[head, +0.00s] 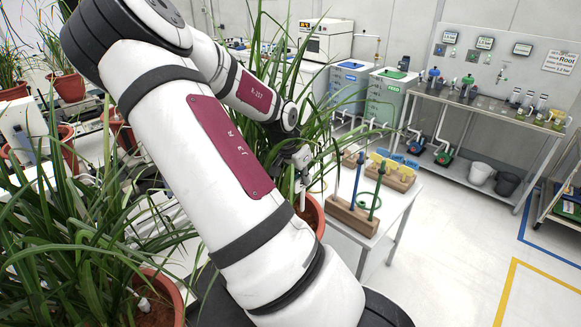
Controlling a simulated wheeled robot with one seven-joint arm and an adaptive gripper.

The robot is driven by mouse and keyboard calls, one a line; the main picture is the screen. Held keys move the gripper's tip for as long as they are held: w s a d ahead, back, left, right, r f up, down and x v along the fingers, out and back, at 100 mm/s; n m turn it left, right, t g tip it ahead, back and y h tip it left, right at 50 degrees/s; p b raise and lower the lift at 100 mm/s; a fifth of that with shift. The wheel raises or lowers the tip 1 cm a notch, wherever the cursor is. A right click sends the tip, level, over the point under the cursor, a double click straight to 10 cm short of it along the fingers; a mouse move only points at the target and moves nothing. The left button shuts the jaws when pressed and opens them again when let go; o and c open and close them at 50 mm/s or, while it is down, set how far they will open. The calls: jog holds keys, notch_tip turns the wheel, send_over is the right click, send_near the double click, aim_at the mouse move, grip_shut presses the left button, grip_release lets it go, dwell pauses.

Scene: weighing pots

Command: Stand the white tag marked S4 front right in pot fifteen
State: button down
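My arm crosses the left and middle of the head view. My gripper (301,178) hangs at its end among long green leaves, just above a terracotta pot (313,217). Leaves and its small size hide whether the fingers are open or shut. A thin pale upright piece shows below the gripper at the pot; I cannot tell whether it is a tag or whether it is held. No S4 marking and no pot number can be read. Other potted plants stand at the left, including a pot (160,290) at the lower left, partly behind my arm.
A small white table (398,205) right of the pot holds a wooden block (352,216) with blue and green stakes, and further blocks with yellow and blue tags (403,160). A steel bench (480,105) stands at the back right.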

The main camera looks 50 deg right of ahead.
aim_at(302, 201)
jog(key=shift+w+a+f, duration=0.1)
jog(key=shift+f, duration=0.25)
notch_tip(302, 201, down, 6)
jog(key=b, duration=0.2)
jog(key=shift+w+f+b, duration=0.1)
jog(key=shift+b, duration=0.25)
jog(key=shift+f+b, duration=0.35)
jog(key=shift+f, duration=0.7)
jog(key=shift+f+b, duration=1.4)
jog(key=shift+f, duration=1.1)
jog(key=c, duration=1.7)
grip_release()
jog(key=shift+r, duration=0.15)
jog(key=shift+v, duration=5.9)
jog(key=shift+a, duration=0.1)
